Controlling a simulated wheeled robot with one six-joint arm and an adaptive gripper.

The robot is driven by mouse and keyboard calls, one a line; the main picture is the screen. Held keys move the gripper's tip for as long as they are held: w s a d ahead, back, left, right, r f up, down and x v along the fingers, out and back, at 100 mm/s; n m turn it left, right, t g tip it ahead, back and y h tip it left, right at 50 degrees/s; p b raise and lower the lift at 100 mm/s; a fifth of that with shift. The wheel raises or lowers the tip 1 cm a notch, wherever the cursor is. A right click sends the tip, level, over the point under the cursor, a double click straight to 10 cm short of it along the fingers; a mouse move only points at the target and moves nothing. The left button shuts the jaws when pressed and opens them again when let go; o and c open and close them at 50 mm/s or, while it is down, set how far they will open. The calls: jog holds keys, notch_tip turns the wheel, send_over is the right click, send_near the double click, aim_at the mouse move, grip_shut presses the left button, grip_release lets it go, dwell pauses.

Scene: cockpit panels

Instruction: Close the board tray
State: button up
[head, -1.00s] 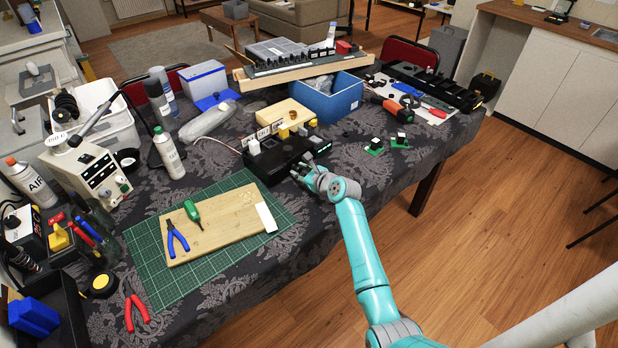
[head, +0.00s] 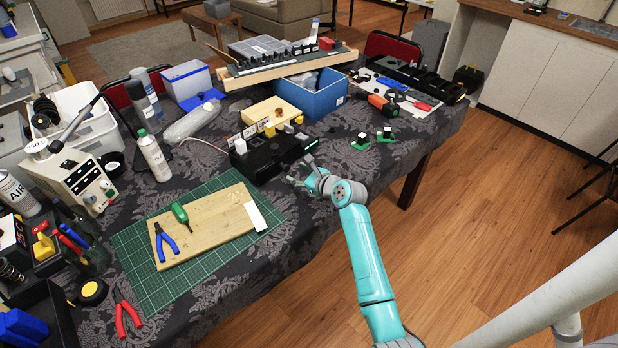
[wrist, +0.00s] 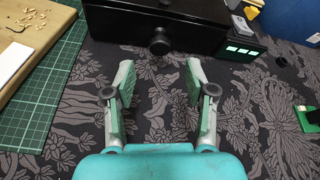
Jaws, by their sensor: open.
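I cannot tell how far the tray sticks out. My gripper (wrist: 161,78) is open and empty. Its fingertips lie on either side of the knob's line, a little short of it and apart from it. In the head view my gripper (head: 299,172) is just in front of the box, low over the patterned cloth.
A green-lit panel (wrist: 240,50) is on the box's right. The green mat (head: 150,270) and wooden board (head: 205,235) lie to the left. The cloth before the box is clear.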

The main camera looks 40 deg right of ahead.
jog(key=v, duration=0.5)
jog(key=shift+s+r, duration=0.1)
jog(key=shift+s, duration=0.25)
